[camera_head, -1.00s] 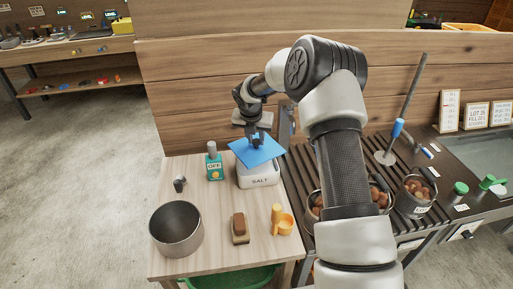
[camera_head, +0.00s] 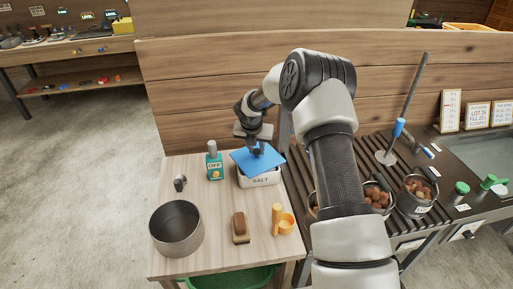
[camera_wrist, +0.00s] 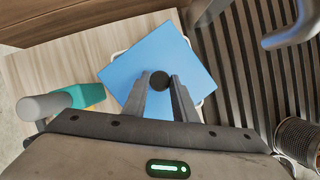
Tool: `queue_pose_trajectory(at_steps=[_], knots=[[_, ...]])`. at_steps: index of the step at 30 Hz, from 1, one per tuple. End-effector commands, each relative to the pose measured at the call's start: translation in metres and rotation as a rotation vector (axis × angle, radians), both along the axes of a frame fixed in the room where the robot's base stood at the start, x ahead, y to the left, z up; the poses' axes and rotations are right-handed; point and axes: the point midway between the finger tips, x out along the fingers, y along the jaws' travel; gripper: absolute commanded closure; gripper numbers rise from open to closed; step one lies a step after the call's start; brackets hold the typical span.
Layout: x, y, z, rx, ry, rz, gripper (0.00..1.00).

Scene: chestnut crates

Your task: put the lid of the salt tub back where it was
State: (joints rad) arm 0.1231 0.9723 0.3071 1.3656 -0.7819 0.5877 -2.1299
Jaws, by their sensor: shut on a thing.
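The blue square lid (camera_head: 257,160) of the salt tub is in my gripper (camera_head: 256,150), which is shut on the lid's dark round knob (camera_wrist: 159,80). The white salt tub (camera_head: 262,181), labelled SALT, stands on the wooden table right below the lid. The lid is turned relative to the tub, so its corners overhang the rim. In the wrist view the lid (camera_wrist: 160,55) covers most of the tub, and only bits of white rim show around it. I cannot tell whether the lid touches the rim.
A teal bottle-like device marked OFF (camera_head: 214,168) stands just left of the tub. A metal pot (camera_head: 176,230), a brown brush (camera_head: 240,228) and a yellow scoop (camera_head: 284,222) are nearer the front. A dark slatted rack (camera_head: 300,180) adjoins on the right, with the wooden wall behind.

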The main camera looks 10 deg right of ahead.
Motion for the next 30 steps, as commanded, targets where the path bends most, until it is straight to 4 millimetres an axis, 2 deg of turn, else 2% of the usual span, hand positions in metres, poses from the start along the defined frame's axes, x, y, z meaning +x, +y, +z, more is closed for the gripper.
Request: queue_pose_trajectory(at_steps=[1, 2, 5, 13, 17, 20, 30], knots=[[0.000, 0.000, 0.001, 0.000, -0.001, 0.000, 1.00], [0.000, 0.000, 0.001, 0.000, -0.001, 0.000, 0.71], [0.000, 0.000, 0.001, 0.000, -0.001, 0.000, 0.56], [0.000, 0.000, 0.001, 0.000, -0.001, 0.000, 0.56], [0.001, 0.000, 0.011, 0.000, -0.002, -0.001, 0.56], [-0.003, 0.001, 0.024, 0.000, -0.003, -0.001, 0.56], [-0.030, 0.012, 0.093, 0.000, -0.003, 0.000, 0.56]])
